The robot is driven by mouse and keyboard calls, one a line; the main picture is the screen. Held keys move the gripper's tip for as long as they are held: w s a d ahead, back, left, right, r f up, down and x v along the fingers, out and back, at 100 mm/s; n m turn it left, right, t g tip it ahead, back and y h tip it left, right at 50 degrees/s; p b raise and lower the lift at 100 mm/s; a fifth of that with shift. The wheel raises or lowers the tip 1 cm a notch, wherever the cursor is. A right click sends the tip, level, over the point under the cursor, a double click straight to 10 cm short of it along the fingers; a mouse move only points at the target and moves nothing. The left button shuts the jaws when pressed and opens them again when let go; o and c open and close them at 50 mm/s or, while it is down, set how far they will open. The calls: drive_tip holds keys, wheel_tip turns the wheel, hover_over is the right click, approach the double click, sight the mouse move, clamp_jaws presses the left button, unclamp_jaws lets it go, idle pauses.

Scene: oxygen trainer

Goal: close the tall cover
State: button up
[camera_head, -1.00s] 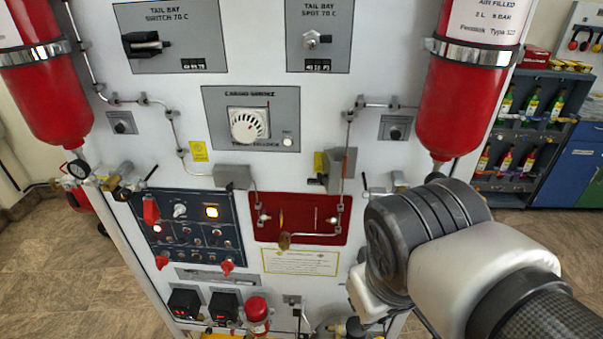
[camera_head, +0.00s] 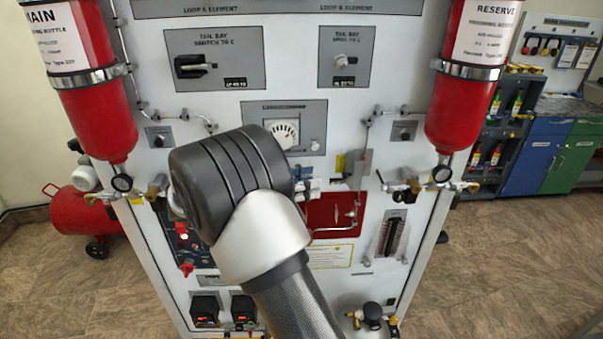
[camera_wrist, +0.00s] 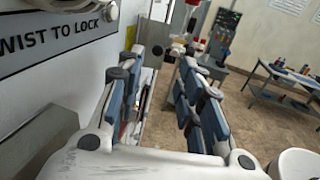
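A grey upright flap (camera_head: 358,166) stands out from the white panel above the right part of the red plate (camera_head: 335,214); it looks like the tall cover, swung open, but I cannot be sure. My gripper (camera_head: 308,184) is just left of this flap in the head view, partly hidden behind my arm. In the wrist view my gripper (camera_wrist: 165,85) has its two blue-padded fingers spread, with nothing held between them. The white panel face (camera_wrist: 60,85) lies close on the left there. I cannot tell whether a finger touches the flap.
Red bottles (camera_head: 92,85) and (camera_head: 468,80) flank the panel, with gauges and valves beneath. A dial (camera_head: 286,132) sits above my gripper. A "TWIST TO LOCK" plate (camera_wrist: 65,35) is close by in the wrist view. Open floor lies right of the panel.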

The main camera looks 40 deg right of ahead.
sight(343, 175)
drive_tip(key=b+x, duration=0.1)
drive_tip(key=x, duration=0.6)
drive_tip(key=shift+d, duration=0.35)
drive_tip(key=shift+w, duration=0.1)
drive_tip(key=shift+c, duration=0.4)
clamp_jaws()
